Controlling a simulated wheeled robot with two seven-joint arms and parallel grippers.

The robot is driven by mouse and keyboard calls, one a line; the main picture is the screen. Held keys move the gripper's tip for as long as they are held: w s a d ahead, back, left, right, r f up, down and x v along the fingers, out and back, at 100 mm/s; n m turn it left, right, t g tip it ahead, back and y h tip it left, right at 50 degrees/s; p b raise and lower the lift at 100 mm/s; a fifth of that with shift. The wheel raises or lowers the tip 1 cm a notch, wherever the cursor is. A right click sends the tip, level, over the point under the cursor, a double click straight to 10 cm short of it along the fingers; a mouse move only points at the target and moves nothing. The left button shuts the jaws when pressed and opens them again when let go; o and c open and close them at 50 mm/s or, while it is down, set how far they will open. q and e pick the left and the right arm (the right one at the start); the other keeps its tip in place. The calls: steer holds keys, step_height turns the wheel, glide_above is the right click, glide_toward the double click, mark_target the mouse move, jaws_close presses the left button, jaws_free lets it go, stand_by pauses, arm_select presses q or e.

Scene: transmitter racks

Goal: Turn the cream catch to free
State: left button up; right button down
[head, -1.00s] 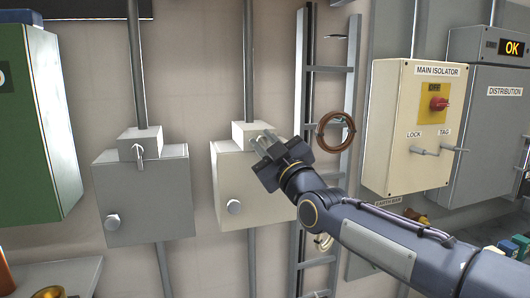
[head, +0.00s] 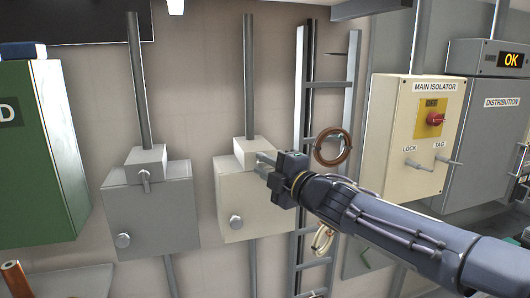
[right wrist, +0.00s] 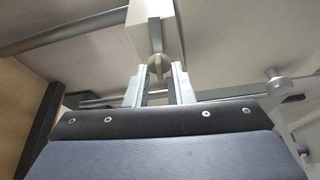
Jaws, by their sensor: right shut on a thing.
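The cream box (head: 241,200) hangs on the wall with a smaller cream housing (head: 250,146) on top of it. Its catch is mostly hidden behind my fingers in the head view. My right gripper (head: 262,161) reaches in from the right to the front of that housing. In the right wrist view, my gripper (right wrist: 158,80) has its two fingers close on either side of the metal catch (right wrist: 157,66), below the pale housing (right wrist: 154,24). It is shut on the catch. The exact angle of the catch is hard to tell. My left gripper is not in view.
A grey box (head: 150,215) with a downward-hanging catch (head: 145,181) is to the left. A cable ladder (head: 340,100) with a brown coil (head: 331,146) stands close to the right. The MAIN ISOLATOR box (head: 420,135) is farther right.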

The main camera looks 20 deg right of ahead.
steer(key=shift+n+g+p, duration=0.3)
steer(key=shift+n+p, duration=0.45)
steer(key=shift+n, duration=0.05)
steer(key=c, duration=1.3)
jaws_free()
steer(key=shift+o, duration=0.2)
steer(key=shift+s, duration=0.1)
